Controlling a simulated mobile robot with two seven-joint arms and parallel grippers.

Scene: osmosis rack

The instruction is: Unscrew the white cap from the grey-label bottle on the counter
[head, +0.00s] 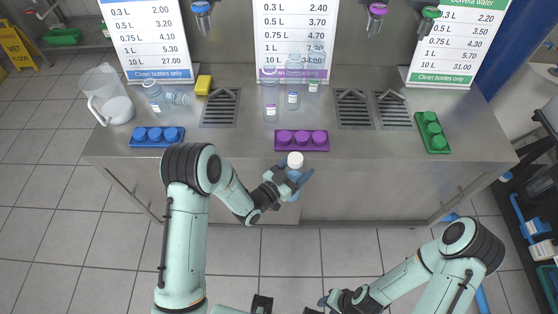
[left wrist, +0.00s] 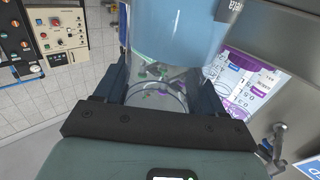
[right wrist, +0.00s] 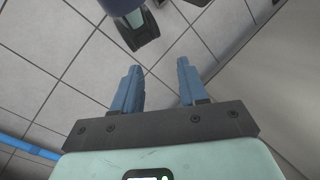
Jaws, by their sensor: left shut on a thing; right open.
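A clear bluish bottle (head: 293,192) with a white cap (head: 295,159) is held upright in front of the counter's front edge, off the counter. My left gripper (head: 291,176) is shut around its body, below the cap. In the left wrist view the bottle (left wrist: 175,35) fills the space between the fingers (left wrist: 160,88); its cap is out of that view. I cannot make out its label clearly. My right gripper (head: 327,301) is low at the bottom of the head view, away from the bottle. In the right wrist view its fingers (right wrist: 156,85) are apart and empty.
The steel counter (head: 230,165) carries a purple cap rack (head: 301,148), a blue one (head: 157,144) and a green one (head: 432,132). The floor before the counter is free.

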